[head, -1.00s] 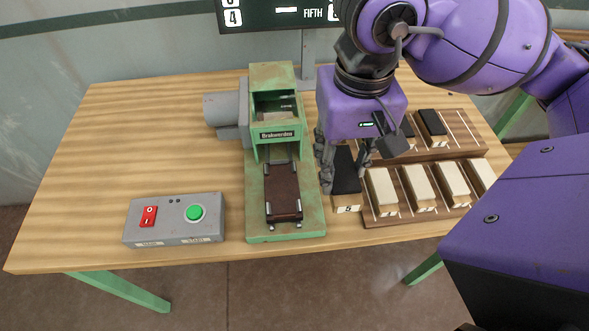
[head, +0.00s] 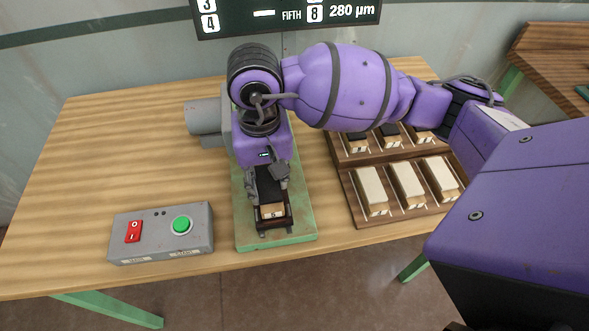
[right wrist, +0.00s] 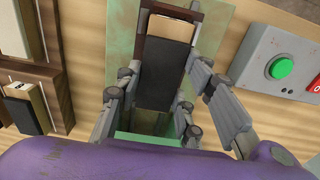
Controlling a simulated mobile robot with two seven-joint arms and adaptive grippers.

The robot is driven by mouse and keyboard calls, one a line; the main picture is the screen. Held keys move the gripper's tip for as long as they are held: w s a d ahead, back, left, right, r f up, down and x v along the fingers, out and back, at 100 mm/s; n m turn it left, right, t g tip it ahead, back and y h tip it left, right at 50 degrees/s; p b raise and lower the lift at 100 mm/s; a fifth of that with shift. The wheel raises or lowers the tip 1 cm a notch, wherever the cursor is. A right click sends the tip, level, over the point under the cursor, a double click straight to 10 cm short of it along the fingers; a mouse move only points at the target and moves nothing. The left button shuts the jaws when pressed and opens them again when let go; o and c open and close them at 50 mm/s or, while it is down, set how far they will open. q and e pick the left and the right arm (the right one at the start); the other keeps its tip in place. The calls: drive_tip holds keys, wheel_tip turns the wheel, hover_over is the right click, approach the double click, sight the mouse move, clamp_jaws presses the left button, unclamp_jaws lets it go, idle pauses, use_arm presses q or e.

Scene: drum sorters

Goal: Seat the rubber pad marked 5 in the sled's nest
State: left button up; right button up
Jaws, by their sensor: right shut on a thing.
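The pad marked 5 (head: 272,211), a wooden block with a dark top, is between the fingers of my right gripper (head: 267,186), which is shut on it. It lies lengthwise over the dark brown sled (head: 273,226) on the green machine base (head: 304,226). The right wrist view shows the pad's dark top (right wrist: 165,72) between the fingers (right wrist: 165,98), roughly in line with the sled (right wrist: 180,10). I cannot tell whether the pad touches the nest floor or hangs just above it. My left gripper is not in view.
A grey control box (head: 160,235) with a red switch and a green button (head: 182,225) stands left of the machine. Wooden racks (head: 411,214) with several other pads stand to the right. A dark display board (head: 290,14) hangs at the back.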

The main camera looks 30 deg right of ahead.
sight(268, 184)
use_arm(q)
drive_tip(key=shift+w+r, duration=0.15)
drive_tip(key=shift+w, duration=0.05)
use_arm(e)
drive_tip(key=shift+f, duration=0.1)
drive_tip(key=shift+f, duration=0.25)
drive_tip(key=o, duration=1.2)
drive_tip(key=shift+r, duration=0.1)
drive_tip(key=shift+w+r, duration=0.1)
drive_tip(key=shift+r, duration=0.3)
wheel_tip(268, 184, up, 12)
drive_tip(key=shift+f, duration=0.25)
